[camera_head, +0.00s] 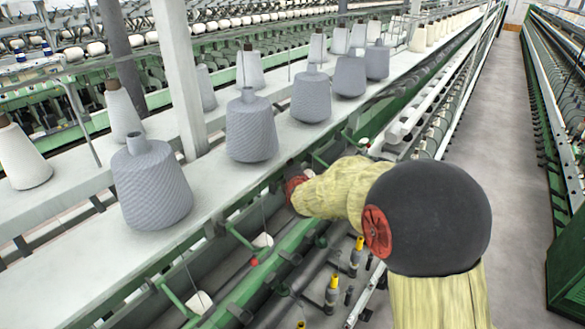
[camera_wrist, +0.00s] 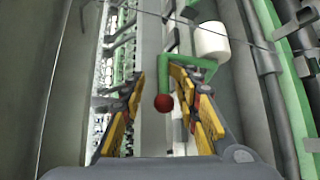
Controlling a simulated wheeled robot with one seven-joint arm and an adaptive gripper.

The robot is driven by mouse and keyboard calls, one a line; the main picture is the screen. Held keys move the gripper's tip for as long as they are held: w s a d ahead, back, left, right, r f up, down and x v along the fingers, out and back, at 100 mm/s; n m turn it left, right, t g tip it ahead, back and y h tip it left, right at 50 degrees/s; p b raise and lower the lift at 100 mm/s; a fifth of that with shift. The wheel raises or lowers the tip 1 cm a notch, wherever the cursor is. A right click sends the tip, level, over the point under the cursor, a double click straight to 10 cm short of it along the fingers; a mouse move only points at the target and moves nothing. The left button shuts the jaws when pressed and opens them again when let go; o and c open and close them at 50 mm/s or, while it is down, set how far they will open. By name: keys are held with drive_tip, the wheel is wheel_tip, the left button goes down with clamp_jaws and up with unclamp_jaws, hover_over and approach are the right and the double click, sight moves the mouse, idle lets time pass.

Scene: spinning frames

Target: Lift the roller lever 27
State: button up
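A green roller lever (camera_wrist: 205,70) with a red ball knob (camera_wrist: 163,102) shows in the wrist view, beside a white roller (camera_wrist: 210,41). I see no number on it. My gripper (camera_wrist: 160,76) is open, with one yellow-and-black finger on each side of the red knob. The knob appears between the fingers with space to the left finger; the right finger is close to the green bar. I cannot tell whether they touch. In the head view my arm hides the gripper and this lever.
In the head view, another red-knobbed lever (camera_head: 254,262) lies along the green rail. Grey yarn cones (camera_head: 250,128) stand on the white shelf (camera_head: 60,240) at left. Bobbins with yellow tops (camera_head: 332,290) stand below. The aisle floor (camera_head: 495,130) at right is clear.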

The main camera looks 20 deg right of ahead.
drive_tip(key=v, duration=1)
drive_tip(key=shift+s, duration=0.4)
drive_tip(key=s+a+f+m+g+y+b, duration=0.2)
drive_tip(key=s+a+f+m+g, duration=0.1)
drive_tip(key=s+f+m, duration=0.35)
drive_tip(key=s+a+f+m+g+y+b, duration=0.1)
drive_tip(key=s+a+f+m+g+y, duration=0.2)
drive_tip(key=s+f+m, duration=0.35)
drive_tip(key=s+d+f+m+g+h+b, duration=0.1)
drive_tip(key=s+d+f+m+b, duration=0.1)
drive_tip(key=s+f+b, duration=0.6)
drive_tip(key=s+d+f+m+g+h+b, duration=0.1)
drive_tip(key=s+f+m+b, duration=0.3)
drive_tip(key=s+b, duration=1.2)
wheel_tip(320, 180, down, 5)
drive_tip(key=shift+s+d+r+m+g+b, duration=0.15)
drive_tip(key=shift+d+m+g+b, duration=0.2)
drive_tip(key=shift+b, duration=0.85)
